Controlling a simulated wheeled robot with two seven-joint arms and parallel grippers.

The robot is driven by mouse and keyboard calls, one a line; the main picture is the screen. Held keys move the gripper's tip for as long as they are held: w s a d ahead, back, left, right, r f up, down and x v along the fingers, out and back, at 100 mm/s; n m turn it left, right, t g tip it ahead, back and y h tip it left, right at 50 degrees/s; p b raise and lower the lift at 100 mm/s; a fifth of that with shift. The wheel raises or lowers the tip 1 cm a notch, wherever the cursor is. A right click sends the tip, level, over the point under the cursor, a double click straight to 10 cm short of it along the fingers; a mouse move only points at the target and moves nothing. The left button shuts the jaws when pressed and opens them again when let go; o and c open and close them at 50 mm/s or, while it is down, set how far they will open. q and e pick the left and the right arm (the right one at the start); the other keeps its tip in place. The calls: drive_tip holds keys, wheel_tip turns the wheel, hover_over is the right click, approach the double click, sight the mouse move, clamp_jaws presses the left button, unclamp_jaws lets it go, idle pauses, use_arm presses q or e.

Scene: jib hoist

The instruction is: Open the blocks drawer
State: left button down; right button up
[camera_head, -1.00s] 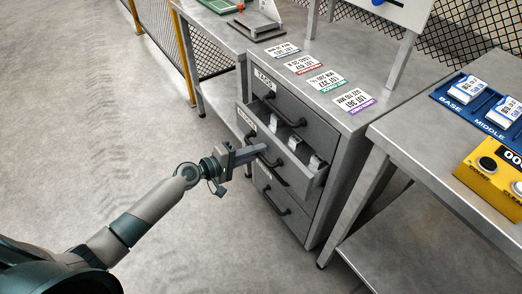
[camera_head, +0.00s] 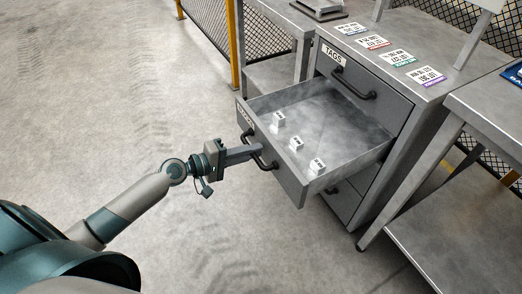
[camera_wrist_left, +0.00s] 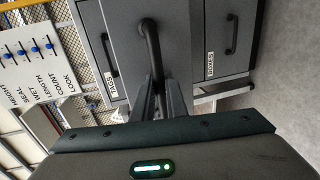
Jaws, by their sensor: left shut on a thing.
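The blocks drawer (camera_head: 272,166) is the middle drawer of the grey cabinet (camera_head: 405,150) and stands pulled well out in the head view. Several small white blocks (camera_head: 296,145) sit on its floor. My left gripper (camera_head: 258,150) is at the drawer's front, shut on its dark bar handle (camera_head: 262,163). In the left wrist view the fingers (camera_wrist_left: 160,95) meet at the handle (camera_wrist_left: 151,45). The tags drawer (camera_head: 345,84) above is shut. My right gripper is in neither view.
Lot cards (camera_head: 411,57) lie on the cabinet top. A metal table (camera_head: 470,185) stands close at the right, and another bench (camera_head: 278,45) with a yellow post (camera_head: 237,45) is behind left. The floor left of the drawer is clear.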

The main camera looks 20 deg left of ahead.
use_arm(q)
drive_tip(key=shift+v, duration=0.95)
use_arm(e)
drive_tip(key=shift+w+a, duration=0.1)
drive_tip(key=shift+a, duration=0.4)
use_arm(q)
drive_tip(key=shift+f, duration=0.25)
drive_tip(key=c, duration=2)
unclamp_jaws()
drive_tip(key=shift+c, duration=0.2)
drive_tip(key=shift+s, duration=0.1)
